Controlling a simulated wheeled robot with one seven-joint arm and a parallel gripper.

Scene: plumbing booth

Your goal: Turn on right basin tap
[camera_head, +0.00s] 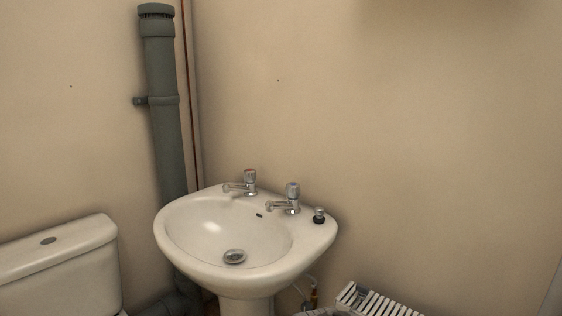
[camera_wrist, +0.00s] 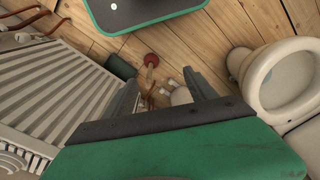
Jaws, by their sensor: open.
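The white basin (camera_head: 180,254) stands against the wall in the head view. The right basin tap (camera_head: 290,197) is chrome with a rounded head and sits at the back right of the rim. The left basin tap (camera_head: 248,182) sits on the rim to its left. My gripper (camera_wrist: 162,88) shows only in the wrist view, with its two grey fingers apart and nothing between them. It points at the wooden floor. Neither tap can be made out in the wrist view, and no part of my gripper shows near the basin in the head view.
A dark plug (camera_head: 319,216) sits on the rim right of the right tap. A toilet cistern (camera_head: 60,258) is at left and a grey-green pipe (camera_head: 166,120) rises behind the basin. A white radiator (camera_head: 378,301) is low right. The toilet bowl (camera_wrist: 280,80) shows in the wrist view.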

